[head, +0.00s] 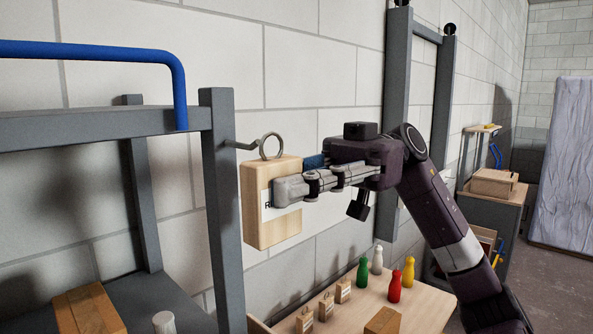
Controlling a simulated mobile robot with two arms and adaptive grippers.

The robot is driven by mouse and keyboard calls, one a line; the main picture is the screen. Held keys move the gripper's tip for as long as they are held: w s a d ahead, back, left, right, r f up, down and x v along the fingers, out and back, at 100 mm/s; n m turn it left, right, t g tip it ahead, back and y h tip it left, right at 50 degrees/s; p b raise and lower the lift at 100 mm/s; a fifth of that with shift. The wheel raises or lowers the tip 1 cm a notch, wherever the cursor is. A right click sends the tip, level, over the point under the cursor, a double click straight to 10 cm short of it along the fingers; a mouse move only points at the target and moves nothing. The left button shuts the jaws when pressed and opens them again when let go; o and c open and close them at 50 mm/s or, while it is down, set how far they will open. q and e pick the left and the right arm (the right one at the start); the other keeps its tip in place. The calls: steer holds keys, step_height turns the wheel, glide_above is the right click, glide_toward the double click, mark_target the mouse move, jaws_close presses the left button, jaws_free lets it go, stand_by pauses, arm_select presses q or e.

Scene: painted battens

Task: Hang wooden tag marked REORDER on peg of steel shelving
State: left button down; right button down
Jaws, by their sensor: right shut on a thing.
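The wooden tag (256,219) is a pale block with a metal ring (271,146) on top and a white label, of which only the start of the word, an "R", shows. My right gripper (290,188) is shut on the tag from the right, and its fingers cover most of the label. The peg (243,146) is a short rod on the front upright (222,210) of the grey steel shelving. The peg's end meets the ring's left side in the picture; I cannot tell whether it passes through. My left gripper is not in view.
A wooden table (425,300) below holds several coloured pawn-like figures, including a red one (394,287), and small tagged blocks (325,307). A cardboard box (88,310) sits on the shelf at lower left. A blue rail (100,50) tops the shelving. A block wall stands behind.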

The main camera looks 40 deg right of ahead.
steer(key=w+p, duration=0.2)
steer(key=w, duration=0.1)
steer(key=w+p, duration=0.1)
steer(key=shift+w+a+f, duration=0.2)
steer(key=shift+w+f, duration=0.05)
steer(key=shift+f, duration=0.15)
stand_by(0.4)
steer(key=shift+f, duration=0.1)
steer(key=c, duration=1.7)
jaws_free()
steer(key=shift+c, duration=0.2)
steer(key=shift+o, duration=0.4)
steer(key=shift+w, duration=0.1)
steer(key=shift+w, duration=0.1)
